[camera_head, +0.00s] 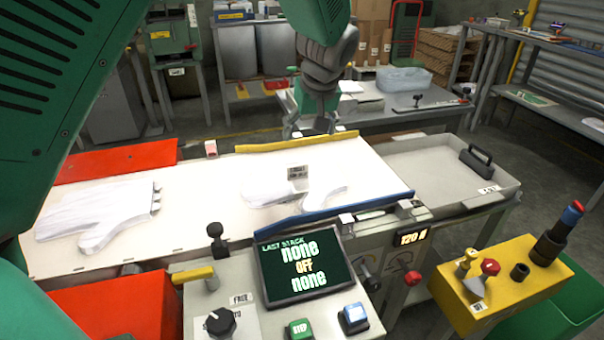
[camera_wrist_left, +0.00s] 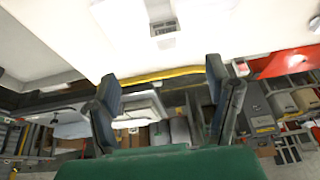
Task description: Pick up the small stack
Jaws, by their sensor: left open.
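The small stack (camera_head: 262,192) is white, flat and glove-shaped, lying on the white work surface in the middle of the head view. A small grey printed tag (camera_head: 298,172) shows at its back edge; it also shows in the left wrist view (camera_wrist_left: 164,30). A larger white glove-shaped stack (camera_head: 95,218) lies to the left. My left gripper (camera_head: 311,124) is behind the small stack, near the yellow rail, apart from it. In the left wrist view its two dark fingers (camera_wrist_left: 162,78) are spread, with nothing between them. My right gripper is not in view.
A yellow rail (camera_head: 300,142) edges the surface behind, and a blue rail (camera_head: 350,208) in front. A grey tray (camera_head: 425,178) with a black handle is to the right. A yellow control box (camera_head: 520,290) stands front right.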

